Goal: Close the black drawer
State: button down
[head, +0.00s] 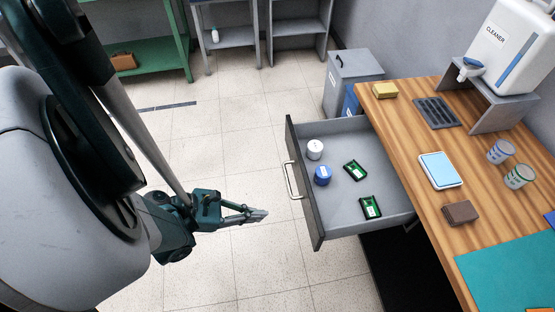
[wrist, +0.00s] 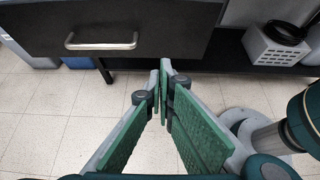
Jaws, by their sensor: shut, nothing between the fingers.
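The black drawer (head: 303,188) stands pulled out from the wooden desk, with its dark front and metal handle (head: 292,180) facing my gripper. Inside lie a white round container (head: 315,149), a blue round container (head: 322,175) and two green boards (head: 355,170). My gripper (head: 260,215) is shut and empty, to the left of the drawer front and apart from it. In the wrist view the drawer front (wrist: 170,40) and its handle (wrist: 101,41) fill the upper left, beyond the fingertips (wrist: 165,66).
A grey bin (head: 350,70) stands behind the drawer. A perforated box (wrist: 272,48) shows at the wrist view's upper right.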

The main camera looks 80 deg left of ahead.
jog(key=w+a+r+g+p, duration=0.1)
jog(key=a+r+g+p, duration=0.1)
jog(key=a+p, duration=1.2)
jog(key=a, duration=1.3)
jog(key=shift+a+r+p, duration=0.2)
jog(key=shift+p, duration=0.1)
jog(key=shift+w+f, duration=0.1)
jog(key=shift+w, duration=0.1)
send_near(290, 152)
jog(key=s+f+x, duration=0.1)
jog(key=x, duration=0.3)
jog(key=shift+w+r, duration=0.15)
jog(key=shift+w, duration=0.5)
jog(key=shift+w, duration=0.15)
